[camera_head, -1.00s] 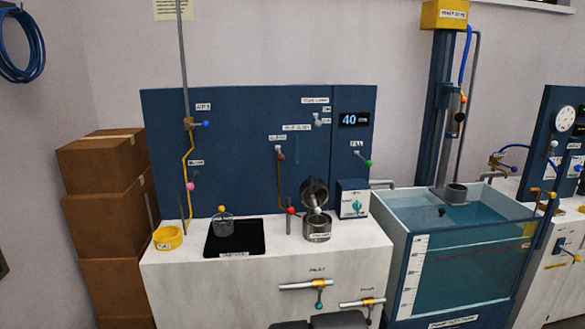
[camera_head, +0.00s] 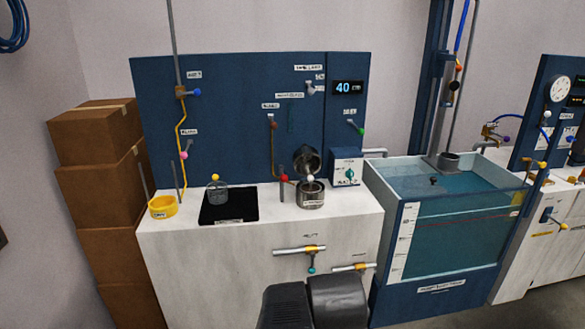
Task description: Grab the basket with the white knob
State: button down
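A small white knob (camera_head: 310,178) shows at the mouth of a round metal pot (camera_head: 311,200) on the white counter. The pot's lid (camera_head: 307,160) stands open behind it. Any basket under the white knob is hidden inside the pot. A different wire basket (camera_head: 217,194) with a yellow knob (camera_head: 215,177) stands on a black mat (camera_head: 238,211) to the left. Dark grey parts of my own arm show at the bottom middle, below the counter top. I cannot see my gripper's fingertips.
A red-knobbed lever (camera_head: 283,178) stands just left of the pot, and a control box (camera_head: 347,168) to its right. A yellow ring holder (camera_head: 163,207) sits at the counter's left. A water tank (camera_head: 440,225) stands at right. T-handles (camera_head: 300,250) stick out from the counter front.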

aim_at(310, 188)
jog(key=i+u, duration=0.25)
jog(key=i, duration=0.2)
jog(key=i+l+u, duration=0.2)
jog(key=i, duration=0.25)
jog(key=i+l+u, duration=0.25)
jog(key=i, duration=0.15)
jog(key=i+j, duration=0.05)
jog(key=j, duration=0.05)
